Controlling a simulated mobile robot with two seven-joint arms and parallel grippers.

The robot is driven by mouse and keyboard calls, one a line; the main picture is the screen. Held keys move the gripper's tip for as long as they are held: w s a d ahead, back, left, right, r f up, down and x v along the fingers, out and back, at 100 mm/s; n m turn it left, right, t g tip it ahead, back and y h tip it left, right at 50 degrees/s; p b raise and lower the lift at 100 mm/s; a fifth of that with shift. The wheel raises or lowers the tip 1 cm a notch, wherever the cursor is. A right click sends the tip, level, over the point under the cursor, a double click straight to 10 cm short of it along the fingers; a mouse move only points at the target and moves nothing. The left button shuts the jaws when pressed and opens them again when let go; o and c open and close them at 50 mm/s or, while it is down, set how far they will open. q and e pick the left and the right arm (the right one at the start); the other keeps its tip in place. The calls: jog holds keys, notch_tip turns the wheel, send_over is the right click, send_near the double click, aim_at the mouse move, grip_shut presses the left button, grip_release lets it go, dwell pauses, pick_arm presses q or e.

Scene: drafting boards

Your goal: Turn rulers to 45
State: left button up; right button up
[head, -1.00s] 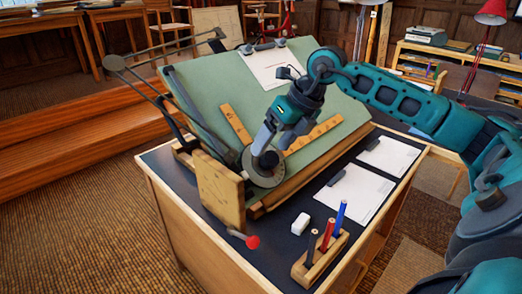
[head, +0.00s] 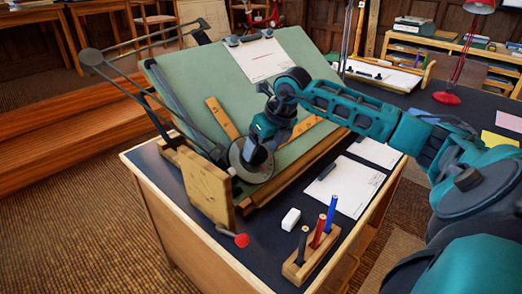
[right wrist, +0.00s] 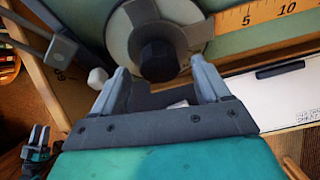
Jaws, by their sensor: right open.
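The drafting machine's round head (head: 240,170) lies low on the green tilted board (head: 200,75). Two wooden rulers leave it at a right angle: one (head: 222,118) runs up the board, the other (head: 306,130) runs right, roughly along the lower edge. My right gripper (head: 257,150) is over the head and hides part of it. In the right wrist view, my right gripper (right wrist: 158,66) is open, with the head's dark knob (right wrist: 158,60) between its fingertips in the picture; contact cannot be told. A small teal and dark part (right wrist: 36,152) there may be my left gripper.
An eraser (head: 290,219), a pencil holder (head: 300,262) and paper sheets (head: 350,186) lie in front. The machine's linkage arms (head: 130,95) extend past the board's left side.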

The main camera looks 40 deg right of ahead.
jog(key=shift+w+f, duration=0.3)
jog(key=shift+f, duration=0.35)
jog(key=shift+c, duration=0.4)
grip_shut()
